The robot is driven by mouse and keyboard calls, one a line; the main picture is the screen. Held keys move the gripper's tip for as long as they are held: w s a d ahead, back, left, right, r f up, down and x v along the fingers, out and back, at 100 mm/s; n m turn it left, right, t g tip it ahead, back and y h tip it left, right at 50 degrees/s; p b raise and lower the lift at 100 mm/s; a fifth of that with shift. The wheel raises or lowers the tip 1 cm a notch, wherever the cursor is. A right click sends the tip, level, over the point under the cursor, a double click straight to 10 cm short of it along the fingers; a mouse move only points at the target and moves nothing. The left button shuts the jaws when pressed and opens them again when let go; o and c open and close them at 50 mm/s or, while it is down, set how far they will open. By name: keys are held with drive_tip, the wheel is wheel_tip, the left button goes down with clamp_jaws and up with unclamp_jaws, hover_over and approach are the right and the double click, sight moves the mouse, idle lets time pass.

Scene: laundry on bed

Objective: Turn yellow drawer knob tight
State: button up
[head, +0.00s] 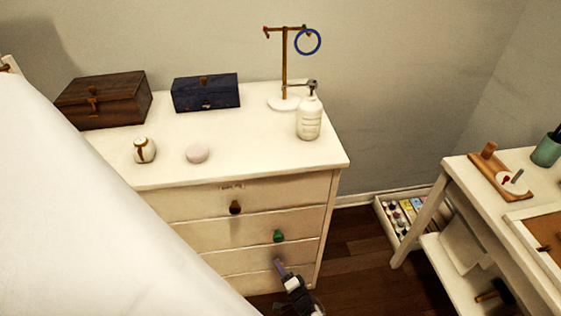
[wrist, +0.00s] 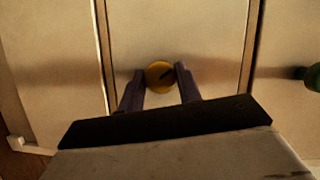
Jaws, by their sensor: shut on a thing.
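The yellow drawer knob (wrist: 159,75) is round with a dark slanted mark on its face and sits on a pale drawer front (wrist: 205,50) in the wrist view. My gripper (wrist: 160,82) has one purple-grey finger on each side of the knob and is shut on it. Whether the knob is tight cannot be told.
A green knob (head: 278,236) is on the drawer above; it also shows in the wrist view (wrist: 314,77). A brown knob (head: 235,207) is on the top drawer. The white bed (head: 90,210) lies close at left.

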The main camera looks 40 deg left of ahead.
drive_tip(key=shift+f+m+t+y+b, duration=0.1)
drive_tip(key=shift+m+t+y+b, duration=0.4)
drive_tip(key=shift+m+b, duration=1)
drive_tip(key=shift+f+m+t+y+b, duration=0.15)
drive_tip(key=shift+m+y+b, duration=0.7)
drive_tip(key=shift+m, duration=1.15)
drive_tip(key=shift+r, duration=0.15)
drive_tip(key=o, duration=1)
drive_tip(key=shift+c, duration=0.2)
drive_tip(key=p+v, duration=0.1)
drive_tip(key=v, duration=1.2)
drive_tip(key=shift+s+d+p, duration=0.25)
drive_tip(key=shift+d+p, duration=0.1)
